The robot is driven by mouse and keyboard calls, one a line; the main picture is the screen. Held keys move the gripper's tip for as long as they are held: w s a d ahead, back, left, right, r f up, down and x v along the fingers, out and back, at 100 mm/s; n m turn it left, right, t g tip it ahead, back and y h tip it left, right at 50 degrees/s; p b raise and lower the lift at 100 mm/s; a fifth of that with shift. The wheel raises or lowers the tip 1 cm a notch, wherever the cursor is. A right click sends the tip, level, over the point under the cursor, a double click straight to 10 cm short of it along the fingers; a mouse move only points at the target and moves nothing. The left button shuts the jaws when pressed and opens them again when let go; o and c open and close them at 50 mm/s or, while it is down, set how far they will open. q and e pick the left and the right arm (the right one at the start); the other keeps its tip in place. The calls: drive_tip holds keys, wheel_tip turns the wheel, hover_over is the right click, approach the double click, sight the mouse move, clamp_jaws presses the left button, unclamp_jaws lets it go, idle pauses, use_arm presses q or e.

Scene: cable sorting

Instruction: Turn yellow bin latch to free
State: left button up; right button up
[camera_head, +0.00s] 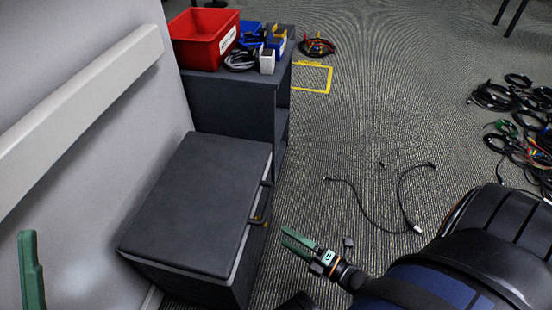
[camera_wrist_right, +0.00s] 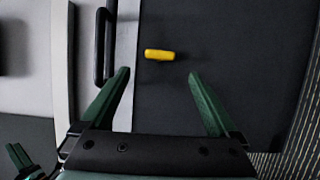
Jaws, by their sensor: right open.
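The yellow latch (camera_wrist_right: 159,55) is a small yellow bar, lying across the picture on the dark front of the lidded bin (camera_head: 205,190). My right gripper (camera_head: 284,235) is open and empty, just right of the bin front. In the right wrist view its fingers (camera_wrist_right: 158,75) point at the front, with the latch beyond and between the tips, apparently not touched. My left gripper (camera_head: 32,270) shows only as a green finger at the left edge.
A dark shelf unit (camera_head: 235,90) behind the bin carries a red bin (camera_head: 205,38) and small blue bins with cables. A wall with a pale rail (camera_head: 90,90) stands at left.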

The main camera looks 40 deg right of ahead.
drive_tip(key=v, duration=0.6)
idle(0.5)
